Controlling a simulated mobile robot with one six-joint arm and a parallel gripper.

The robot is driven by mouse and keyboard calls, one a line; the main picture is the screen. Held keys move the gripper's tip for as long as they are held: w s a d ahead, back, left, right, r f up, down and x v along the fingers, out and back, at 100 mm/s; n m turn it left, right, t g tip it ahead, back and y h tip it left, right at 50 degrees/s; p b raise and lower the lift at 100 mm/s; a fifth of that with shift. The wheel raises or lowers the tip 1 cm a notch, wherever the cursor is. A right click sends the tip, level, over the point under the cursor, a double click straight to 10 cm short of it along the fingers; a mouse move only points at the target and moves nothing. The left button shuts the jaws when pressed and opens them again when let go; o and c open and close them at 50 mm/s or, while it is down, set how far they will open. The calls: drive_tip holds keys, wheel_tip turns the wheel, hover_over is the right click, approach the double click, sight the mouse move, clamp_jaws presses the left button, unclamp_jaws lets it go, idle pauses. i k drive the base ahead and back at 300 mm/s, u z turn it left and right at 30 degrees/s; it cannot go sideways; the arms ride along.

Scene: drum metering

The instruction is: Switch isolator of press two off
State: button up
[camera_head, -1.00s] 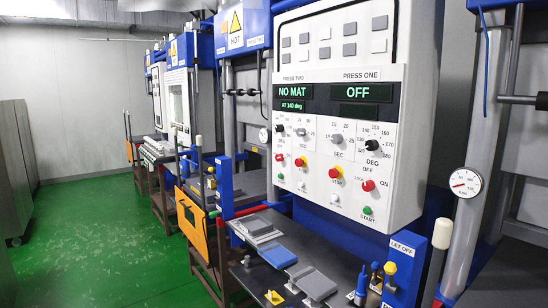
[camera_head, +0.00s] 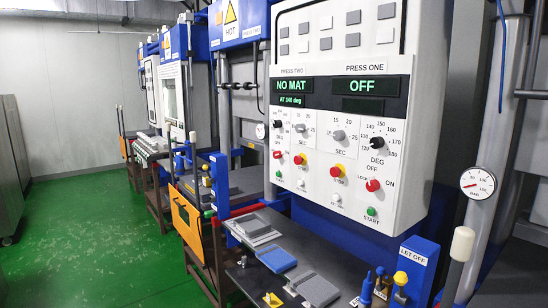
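A white control panel (camera_head: 345,100) fills the middle right. Its left half is labelled PRESS TWO and its right half PRESS ONE. A small red knob (camera_head: 277,154) sits below the black dial (camera_head: 278,124) on the press two side; it looks like that press's isolator. Its exact pointing is too small to read. The press two display (camera_head: 291,87) reads NO MAT and, below, AT 140 deg. The press one isolator (camera_head: 373,185) is a red knob with OFF, ON and LOCK marked around it; its display reads OFF. My gripper is not in view.
Red stop buttons on yellow (camera_head: 299,159) and green start buttons (camera_head: 372,211) sit near the knobs. A dark bench (camera_head: 300,262) below carries grey and blue blocks. A LET OFF post (camera_head: 416,270) stands at right. The green floor (camera_head: 100,240) at left is clear.

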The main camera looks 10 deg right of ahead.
sight(276, 154)
drive_tip(key=k, duration=0.65)
drive_tip(key=u, duration=0.35)
drive_tip(key=i, duration=1.05)
drive_tip(key=u, duration=0.65)
drive_tip(key=i, duration=0.75)
drive_tip(key=u, duration=0.4)
drive_tip(key=i, duration=0.9)
drive_tip(key=u, duration=0.1)
